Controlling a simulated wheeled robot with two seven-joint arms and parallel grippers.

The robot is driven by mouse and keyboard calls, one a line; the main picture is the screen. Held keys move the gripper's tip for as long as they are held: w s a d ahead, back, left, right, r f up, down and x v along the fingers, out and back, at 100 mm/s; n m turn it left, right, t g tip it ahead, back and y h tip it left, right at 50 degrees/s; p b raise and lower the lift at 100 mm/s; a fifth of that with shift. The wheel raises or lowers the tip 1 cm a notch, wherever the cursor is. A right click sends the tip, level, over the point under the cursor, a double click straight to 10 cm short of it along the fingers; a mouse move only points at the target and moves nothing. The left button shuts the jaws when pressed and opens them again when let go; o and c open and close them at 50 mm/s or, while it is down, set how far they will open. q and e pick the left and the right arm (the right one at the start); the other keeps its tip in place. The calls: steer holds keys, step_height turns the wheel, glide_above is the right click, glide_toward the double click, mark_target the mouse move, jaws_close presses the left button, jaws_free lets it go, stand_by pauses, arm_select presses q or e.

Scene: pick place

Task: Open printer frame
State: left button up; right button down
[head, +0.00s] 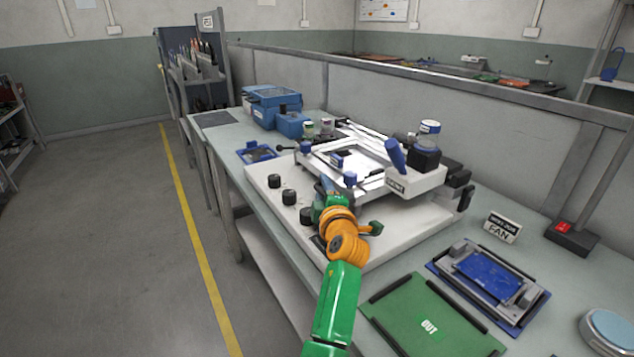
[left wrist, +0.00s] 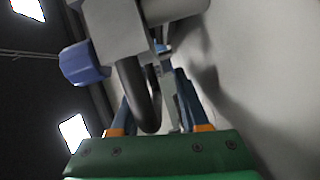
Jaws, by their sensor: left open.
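The printer (head: 262,186) is a white machine on the bench, with a light rectangular frame (head: 372,160), a white block and a blue handle on its right side. The frame looks lowered, lying roughly flat over the base. My left gripper (head: 325,186) is at the frame's near edge, beside a blue knob (head: 350,179). In the left wrist view my open left gripper (left wrist: 158,88) has a black curved handle (left wrist: 139,95) in front of or between its fingers; I cannot tell whether they touch. A blue knob (left wrist: 82,63) is left of it. My right gripper is out of view.
Black knobs (head: 289,197) stand on the printer base's left side. A green OUT mat (head: 400,318), a blue board fixture (head: 490,272), a FAN sign (head: 502,228) and a red switch box (head: 571,238) are to the right. Blue bins (head: 272,105) stand behind.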

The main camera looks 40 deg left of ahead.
arm_select(q)
steer(key=shift+s+d+r, duration=0.2)
steer(key=shift+d+r, duration=0.05)
steer(key=shift+d, duration=0.1)
jaws_close()
steer(key=shift+s+f, duration=0.1)
steer(key=shift+f, duration=0.15)
stand_by(0.8)
